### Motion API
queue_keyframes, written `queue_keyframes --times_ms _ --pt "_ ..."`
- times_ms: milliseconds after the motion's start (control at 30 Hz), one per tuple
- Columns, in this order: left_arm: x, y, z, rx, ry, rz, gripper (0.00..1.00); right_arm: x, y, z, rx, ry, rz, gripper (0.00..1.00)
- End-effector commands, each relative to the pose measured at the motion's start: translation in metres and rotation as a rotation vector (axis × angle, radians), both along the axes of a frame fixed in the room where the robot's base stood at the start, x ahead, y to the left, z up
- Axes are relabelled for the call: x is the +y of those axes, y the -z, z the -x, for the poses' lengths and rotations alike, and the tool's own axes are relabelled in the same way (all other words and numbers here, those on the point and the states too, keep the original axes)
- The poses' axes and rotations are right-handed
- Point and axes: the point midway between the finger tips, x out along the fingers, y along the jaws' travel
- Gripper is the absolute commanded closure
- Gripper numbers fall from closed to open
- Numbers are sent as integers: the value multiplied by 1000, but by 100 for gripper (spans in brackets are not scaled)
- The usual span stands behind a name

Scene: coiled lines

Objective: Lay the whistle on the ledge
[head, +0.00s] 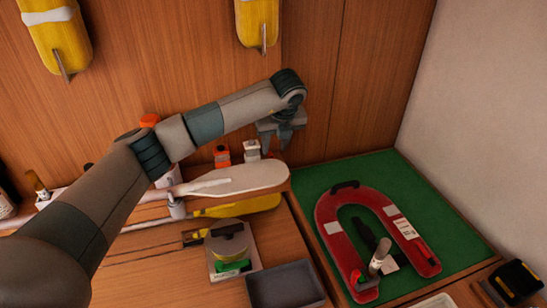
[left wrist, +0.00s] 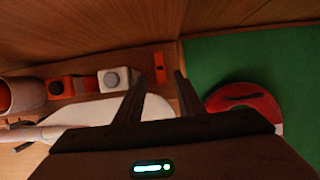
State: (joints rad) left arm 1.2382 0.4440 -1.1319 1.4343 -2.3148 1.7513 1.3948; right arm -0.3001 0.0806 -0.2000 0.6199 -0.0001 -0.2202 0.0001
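My left gripper (head: 277,148) is over the right end of this strip, pointing down. In the head view I cannot make out the piece behind the gripper. My right gripper is in neither view.
Left of the piece stand a white block with a round grey top (left wrist: 114,79) and an orange block (head: 221,155). A pale paddle-shaped board (head: 240,180) lies in front. A red horseshoe float (head: 327,215) lies on the green mat (head: 310,178) at right. A grey tray (head: 285,285) is nearer.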

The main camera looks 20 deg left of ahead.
Motion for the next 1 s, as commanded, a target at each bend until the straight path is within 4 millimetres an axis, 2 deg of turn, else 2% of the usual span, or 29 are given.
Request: queue_keyframes --times_ms 33,100,300,400,600,1000 --pt "-3 -5 2 -4 2 1 65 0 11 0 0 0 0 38" --pt "-5 -17 6 -5 3 0 65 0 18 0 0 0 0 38" --pt "-12 -45 16 -3 2 1 65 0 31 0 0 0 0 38" --pt "-13 -53 19 -1 1 0 65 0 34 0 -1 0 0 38" --pt "-14 -59 20 0 1 0 65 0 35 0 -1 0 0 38" --pt "-14 -59 20 0 1 0 65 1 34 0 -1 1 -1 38"
